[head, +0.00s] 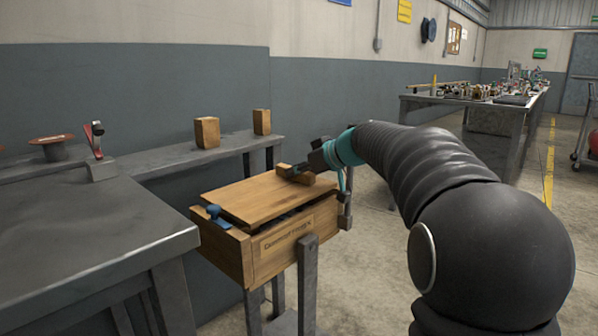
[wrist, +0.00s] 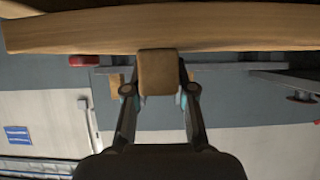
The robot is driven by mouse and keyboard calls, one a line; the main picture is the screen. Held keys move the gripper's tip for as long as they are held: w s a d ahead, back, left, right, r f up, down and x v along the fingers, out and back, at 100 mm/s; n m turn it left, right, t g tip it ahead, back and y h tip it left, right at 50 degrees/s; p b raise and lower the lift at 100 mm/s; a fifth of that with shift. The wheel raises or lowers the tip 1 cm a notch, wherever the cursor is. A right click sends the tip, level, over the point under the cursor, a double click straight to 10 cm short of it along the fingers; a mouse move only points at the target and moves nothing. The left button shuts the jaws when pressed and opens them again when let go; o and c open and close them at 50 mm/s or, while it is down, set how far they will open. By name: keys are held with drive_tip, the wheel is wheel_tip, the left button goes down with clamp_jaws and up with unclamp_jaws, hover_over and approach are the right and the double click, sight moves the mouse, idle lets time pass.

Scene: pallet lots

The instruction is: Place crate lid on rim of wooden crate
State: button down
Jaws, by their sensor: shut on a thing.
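The crate lid (head: 262,199) is a flat wooden board with a wooden grip block (head: 308,178) near its right end. It lies over the top of the wooden crate (head: 236,256), slightly tilted, with a dark gap along the front side and the crate's left end uncovered. A blue object (head: 214,212) shows in that open end. My gripper (head: 290,172) is shut on the lid's block. In the wrist view my gripper's fingers (wrist: 158,88) stand on both sides of the block (wrist: 158,72), with the lid's edge (wrist: 230,27) across the top. Most of the crate's inside is hidden.
The crate sits on a grey stand (head: 308,280). A grey metal table (head: 90,235) is close on the left. Two wooden blocks (head: 207,132) stand on a shelf (head: 170,160) behind. A long cluttered bench (head: 420,100) stands at the back right.

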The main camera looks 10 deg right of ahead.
drive_tip(key=shift+f+b, duration=0.6)
drive_tip(key=shift+b, duration=0.4)
drive_tip(key=c, duration=1)
unclamp_jaws()
drive_tip(key=shift+o, duration=0.2)
drive_tip(key=shift+r, duration=0.1)
